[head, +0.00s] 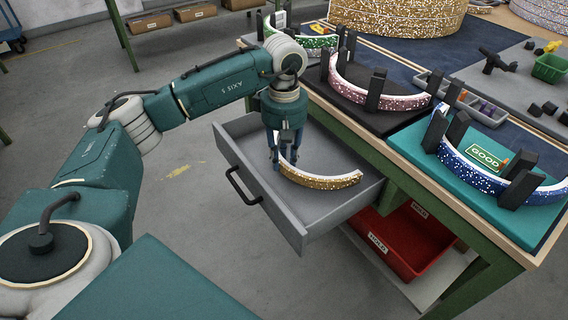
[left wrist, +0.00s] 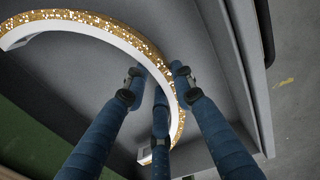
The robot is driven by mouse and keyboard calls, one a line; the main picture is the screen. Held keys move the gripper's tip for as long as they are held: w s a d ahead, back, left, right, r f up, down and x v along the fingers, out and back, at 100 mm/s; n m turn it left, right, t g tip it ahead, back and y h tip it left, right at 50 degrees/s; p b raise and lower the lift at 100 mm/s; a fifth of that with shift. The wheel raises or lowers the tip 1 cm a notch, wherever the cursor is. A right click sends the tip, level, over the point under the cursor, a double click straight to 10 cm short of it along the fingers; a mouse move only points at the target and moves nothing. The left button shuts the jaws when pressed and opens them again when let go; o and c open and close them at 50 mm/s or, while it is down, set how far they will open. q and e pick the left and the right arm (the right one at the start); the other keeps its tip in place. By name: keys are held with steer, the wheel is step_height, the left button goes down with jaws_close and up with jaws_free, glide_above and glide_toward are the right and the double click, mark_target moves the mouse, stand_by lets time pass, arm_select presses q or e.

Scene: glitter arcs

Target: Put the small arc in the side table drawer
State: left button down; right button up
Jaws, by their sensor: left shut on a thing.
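The small arc (head: 322,180) has gold glitter on its outer face and a white inner face. It is inside the open grey side table drawer (head: 312,218), low over or on its floor; I cannot tell if it touches. My left gripper (head: 280,163) reaches down into the drawer and is shut on the arc near one end. The left wrist view shows the fingers (left wrist: 155,78) around the arc's band (left wrist: 110,28), which curves away to the upper left. My right gripper is not in view.
The workbench beside the drawer carries green (head: 312,42), pink (head: 390,103) and blue (head: 480,178) glitter arcs between black posts. A red bin (head: 405,240) stands on the shelf below. The drawer's black handle (head: 240,187) sticks out in front. Open floor lies to the left.

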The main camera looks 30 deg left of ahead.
arm_select(q)
step_height(320, 180, down, 2)
steer(key=shift+f, duration=0.1)
steer(key=shift+f, duration=0.15)
steer(key=c, duration=1.4)
jaws_free()
steer(key=shift+c, duration=0.2)
steer(key=shift+r, duration=0.2)
